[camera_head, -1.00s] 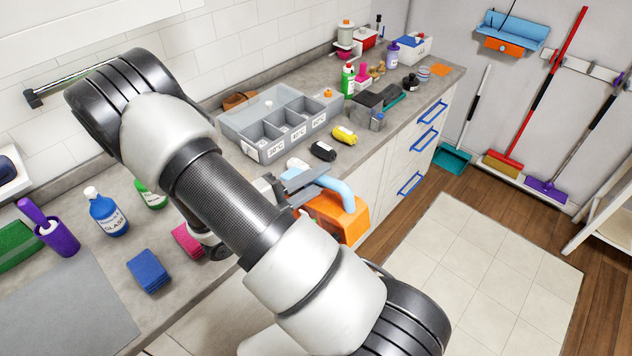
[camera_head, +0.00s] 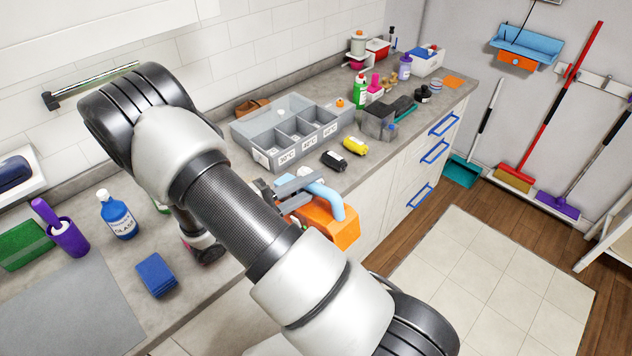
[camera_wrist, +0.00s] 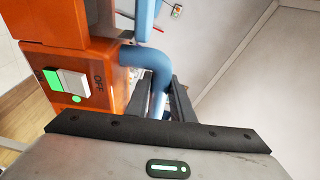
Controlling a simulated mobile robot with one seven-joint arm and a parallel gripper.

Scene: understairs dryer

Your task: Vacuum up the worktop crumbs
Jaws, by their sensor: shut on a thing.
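An orange handheld vacuum (camera_head: 328,224) with a light-blue curved handle (camera_head: 326,193) hangs at the worktop's front edge, over the floor side. My gripper (camera_head: 298,186) is shut on the blue handle. In the wrist view the dark fingers (camera_wrist: 163,98) close around the handle, and the vacuum's orange body (camera_wrist: 98,70) fills the upper left. Its side has a green and white switch (camera_wrist: 70,82) beside the word OFF. The worktop (camera_head: 225,285) is grey. I cannot make out crumbs on it; a small orange patch (camera_head: 453,81) lies at its far end, too small to identify.
A blue glass-cleaner bottle (camera_head: 117,214) and blue sponges (camera_head: 156,275) are at left. Drawers with blue handles (camera_head: 434,152) front the worktop. My arm hides its middle.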

